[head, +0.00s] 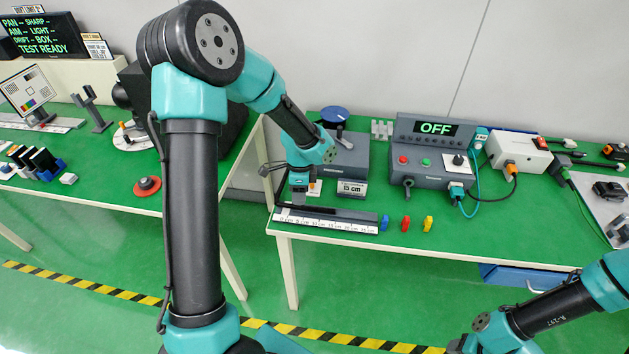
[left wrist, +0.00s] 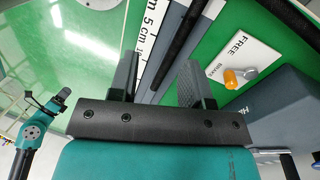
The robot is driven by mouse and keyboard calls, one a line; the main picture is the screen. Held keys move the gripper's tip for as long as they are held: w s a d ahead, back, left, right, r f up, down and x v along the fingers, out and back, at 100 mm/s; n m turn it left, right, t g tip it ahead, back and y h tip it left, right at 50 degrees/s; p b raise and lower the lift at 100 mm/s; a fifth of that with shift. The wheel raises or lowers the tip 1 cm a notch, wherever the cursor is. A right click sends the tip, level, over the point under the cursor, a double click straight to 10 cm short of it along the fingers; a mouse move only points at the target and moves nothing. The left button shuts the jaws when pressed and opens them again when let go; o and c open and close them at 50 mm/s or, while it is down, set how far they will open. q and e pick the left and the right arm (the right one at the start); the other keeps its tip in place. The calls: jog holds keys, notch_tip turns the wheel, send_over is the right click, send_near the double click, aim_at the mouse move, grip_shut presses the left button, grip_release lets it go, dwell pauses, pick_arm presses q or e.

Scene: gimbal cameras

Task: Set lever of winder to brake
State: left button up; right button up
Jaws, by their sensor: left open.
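The winder (head: 349,157) is a grey box with a blue disc on top, at the left of the right-hand bench. Its lever has an orange knob (left wrist: 234,79) and a silver end, on a white plate (left wrist: 259,50) lettered FREE and BRAKE. The knob appears nearer the smaller lettering, but I cannot tell which setting the lever holds. My left gripper (head: 298,191) is low in front of the winder, beside the plate. In the left wrist view its jaws (left wrist: 157,80) are open and empty, with the lever to their right, apart.
A white ruler strip (head: 325,221) and a dark rod lie along the bench's front edge. Red, blue and yellow pieces (head: 406,223) stand to the right. A grey control box (head: 433,165) showing OFF, with cables, stands behind them. Green bench is bare around these pieces.

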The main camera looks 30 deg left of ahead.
pick_arm(q)
jog(key=w+a+r+n+t, duration=0.1)
jog(key=w+a+r+t, duration=0.1)
jog(key=w+r, duration=0.9)
jog(key=shift+r+y, duration=0.35)
jog(key=shift+y, duration=0.05)
notch_tip(320, 180, down, 18)
jog(key=shift+r, duration=0.25)
jog(key=shift+c, duration=0.3)
grip_shut()
